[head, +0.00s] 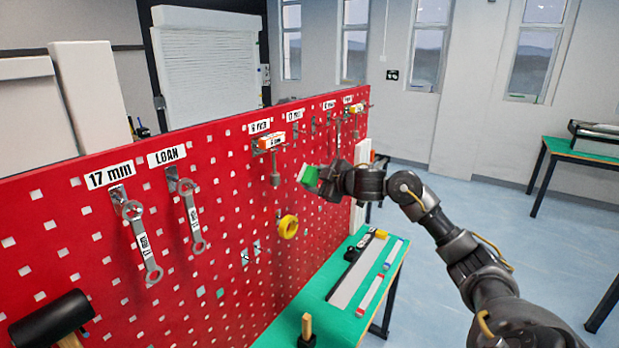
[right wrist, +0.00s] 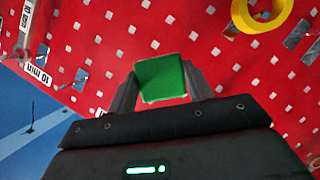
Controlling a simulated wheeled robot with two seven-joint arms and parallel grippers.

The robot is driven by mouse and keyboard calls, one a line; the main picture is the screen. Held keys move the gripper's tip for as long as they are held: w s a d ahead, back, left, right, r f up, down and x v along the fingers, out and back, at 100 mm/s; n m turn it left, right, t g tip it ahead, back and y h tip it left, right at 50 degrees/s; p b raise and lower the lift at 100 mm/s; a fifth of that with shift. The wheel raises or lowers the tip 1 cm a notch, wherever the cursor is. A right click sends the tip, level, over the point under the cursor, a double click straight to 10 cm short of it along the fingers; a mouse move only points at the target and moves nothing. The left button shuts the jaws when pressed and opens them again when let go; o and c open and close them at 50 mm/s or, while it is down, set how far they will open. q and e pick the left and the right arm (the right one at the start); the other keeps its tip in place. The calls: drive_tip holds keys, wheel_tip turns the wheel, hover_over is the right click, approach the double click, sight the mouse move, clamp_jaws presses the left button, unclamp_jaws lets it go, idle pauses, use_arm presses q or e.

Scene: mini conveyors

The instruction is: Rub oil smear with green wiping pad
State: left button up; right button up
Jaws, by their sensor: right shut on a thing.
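The green wiping pad (head: 308,176) is held in my right gripper (head: 320,182) in front of the red pegboard (head: 75,245), towards its far right part. In the right wrist view the pad (right wrist: 162,80) sits between the two dark fingers, with the red board behind it. I cannot tell whether the pad touches the board. I cannot make out an oil smear in either view; the pad and gripper hide part of the board. My left gripper is not in view.
Wrenches (head: 142,242) hang at the board's left, and a yellow ring (head: 288,227) hangs below and left of my right gripper. A dark mallet (head: 50,320) is at lower left. A green-topped bench (head: 315,310) stands along the board. Open floor lies right.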

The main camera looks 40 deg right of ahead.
drive_tip(key=shift+s, duration=0.25)
drive_tip(key=shift+s+d+f, duration=0.1)
drive_tip(key=shift+s+d, duration=0.2)
drive_tip(key=shift+s, duration=0.3)
drive_tip(key=shift+s+d+b, duration=0.2)
drive_tip(key=shift+s+b, duration=0.15)
drive_tip(key=shift+s, duration=0.5)
